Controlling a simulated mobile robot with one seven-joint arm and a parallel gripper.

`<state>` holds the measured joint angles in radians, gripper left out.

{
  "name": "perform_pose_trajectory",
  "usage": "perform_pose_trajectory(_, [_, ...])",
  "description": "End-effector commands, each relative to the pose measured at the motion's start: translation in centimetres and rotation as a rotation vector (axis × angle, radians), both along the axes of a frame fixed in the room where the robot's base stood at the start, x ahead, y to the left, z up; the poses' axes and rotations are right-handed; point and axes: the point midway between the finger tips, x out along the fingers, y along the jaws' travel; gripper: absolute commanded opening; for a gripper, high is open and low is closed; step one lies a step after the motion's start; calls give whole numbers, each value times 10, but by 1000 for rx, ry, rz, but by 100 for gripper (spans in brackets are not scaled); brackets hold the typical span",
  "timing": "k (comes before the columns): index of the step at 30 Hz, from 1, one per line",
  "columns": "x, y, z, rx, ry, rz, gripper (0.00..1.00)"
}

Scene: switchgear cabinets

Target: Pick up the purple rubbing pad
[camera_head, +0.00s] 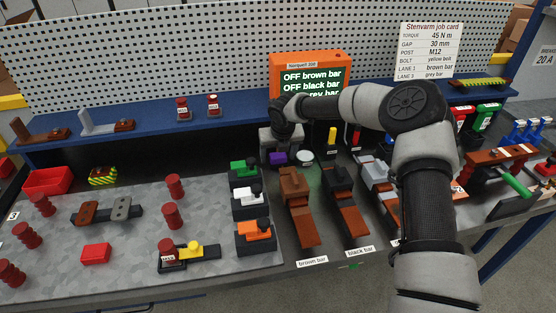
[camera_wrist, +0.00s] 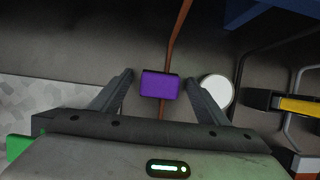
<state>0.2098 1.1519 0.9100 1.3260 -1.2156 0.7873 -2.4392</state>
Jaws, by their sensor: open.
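The purple rubbing pad (camera_head: 278,158) lies on the dark bench top behind the brown bar. In the wrist view the purple pad (camera_wrist: 160,85) lies between the two open fingers of my gripper (camera_wrist: 159,84), with a gap on each side. In the head view my gripper (camera_head: 280,145) hangs over the pad, and its body hides part of it. My gripper is open and holds nothing.
A white round disc (camera_wrist: 217,90) lies just right of the right finger; it also shows in the head view (camera_head: 304,157). A green block (camera_head: 243,168) stands to the left. A brown bar (camera_head: 298,205) and black bar (camera_head: 345,205) lie in front. A blue shelf (camera_head: 150,118) runs behind.

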Motion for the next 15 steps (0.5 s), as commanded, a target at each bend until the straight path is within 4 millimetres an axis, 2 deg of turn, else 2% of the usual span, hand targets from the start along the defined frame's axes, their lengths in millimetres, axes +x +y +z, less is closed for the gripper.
perform_pose_trajectory(8, [2, 0, -3, 0, -1, 1, 69])
perform_pose_trajectory(15, [1, 0, -3, 0, -1, 0, 28])
